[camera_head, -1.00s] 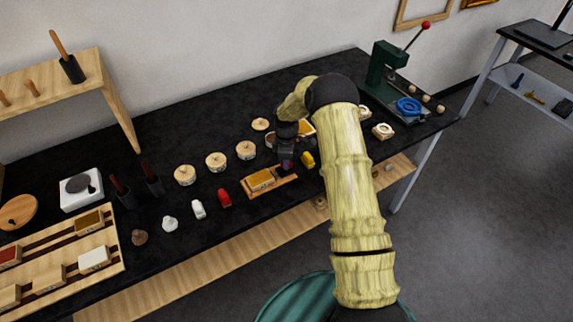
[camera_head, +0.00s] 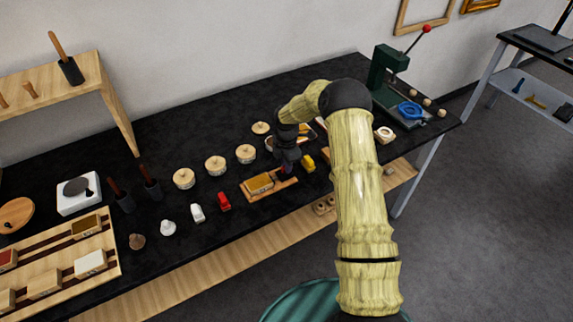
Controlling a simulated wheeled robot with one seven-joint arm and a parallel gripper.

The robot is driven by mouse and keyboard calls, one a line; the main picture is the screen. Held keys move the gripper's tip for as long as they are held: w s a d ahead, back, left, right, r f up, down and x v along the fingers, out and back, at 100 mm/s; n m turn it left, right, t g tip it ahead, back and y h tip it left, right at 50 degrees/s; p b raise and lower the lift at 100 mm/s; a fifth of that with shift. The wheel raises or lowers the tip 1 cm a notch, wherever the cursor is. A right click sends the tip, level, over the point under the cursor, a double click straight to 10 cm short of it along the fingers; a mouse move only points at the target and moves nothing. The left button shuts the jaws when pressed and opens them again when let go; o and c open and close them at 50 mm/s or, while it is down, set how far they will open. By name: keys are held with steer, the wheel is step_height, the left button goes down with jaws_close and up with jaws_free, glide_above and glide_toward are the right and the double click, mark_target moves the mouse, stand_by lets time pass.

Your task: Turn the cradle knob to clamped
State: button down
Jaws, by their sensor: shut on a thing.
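The wooden cradle (camera_head: 266,191) lies on the black bench near its front edge, with a gilt fragment (camera_head: 260,183) on it. My gripper (camera_head: 286,172) points down over the cradle's right end, right of the fragment. It is shut on the cradle knob, which is small and mostly hidden by the fingers. Which way the knob is turned cannot be told. My arm reaches in from the lower right.
Several round lidded pots line up behind. A green press (camera_head: 385,72) stands at the back right.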

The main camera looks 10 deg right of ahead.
steer(key=c, duration=1.4)
jaws_free()
steer(key=shift+c, duration=0.2)
steer(key=shift+r, duration=0.1)
step_height(320, 180, up, 17)
steer(key=b, duration=0.3)
steer(key=shift+r, duration=0.15)
